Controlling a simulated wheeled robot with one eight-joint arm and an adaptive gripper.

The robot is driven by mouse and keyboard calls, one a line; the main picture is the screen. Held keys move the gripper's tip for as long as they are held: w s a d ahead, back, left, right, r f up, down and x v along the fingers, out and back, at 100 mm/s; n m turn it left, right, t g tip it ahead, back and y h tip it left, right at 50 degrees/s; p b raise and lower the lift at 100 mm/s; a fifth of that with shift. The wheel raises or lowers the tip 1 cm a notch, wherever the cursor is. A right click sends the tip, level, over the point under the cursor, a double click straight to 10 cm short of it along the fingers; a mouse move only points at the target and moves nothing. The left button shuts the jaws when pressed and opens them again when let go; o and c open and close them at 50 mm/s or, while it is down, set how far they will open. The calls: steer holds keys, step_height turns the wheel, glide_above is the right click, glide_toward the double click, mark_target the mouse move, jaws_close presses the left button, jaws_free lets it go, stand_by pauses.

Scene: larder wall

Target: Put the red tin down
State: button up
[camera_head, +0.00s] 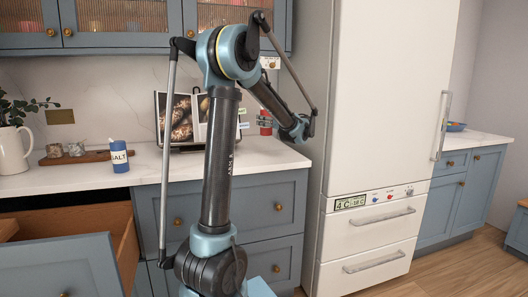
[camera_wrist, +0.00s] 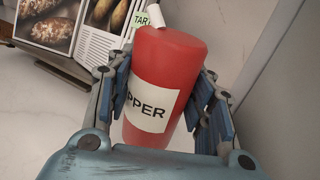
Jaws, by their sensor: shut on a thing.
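The red tin (camera_wrist: 172,62) fills the middle of the wrist view. Its white label reads "PPER", with the rest cut off by the curve. My gripper (camera_wrist: 168,95) is shut on it, with a blue-padded finger on each side. In the head view the red tin (camera_head: 265,122) shows small at the end of my arm, partly hidden by my gripper (camera_head: 266,124). It is over the right end of the white counter (camera_head: 225,158), near the fridge. I cannot tell whether its base touches the counter.
A cookbook (camera_head: 190,118) on a stand is left of the tin. A blue salt tin (camera_head: 119,157) and wooden board (camera_head: 85,157) are farther left. The white fridge (camera_head: 385,100) rises close on the right. An open drawer (camera_head: 70,235) juts out at lower left.

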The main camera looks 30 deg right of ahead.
steer(key=shift+f, duration=4.55)
steer(key=o, duration=1.2)
steer(key=shift+f, duration=0.1)
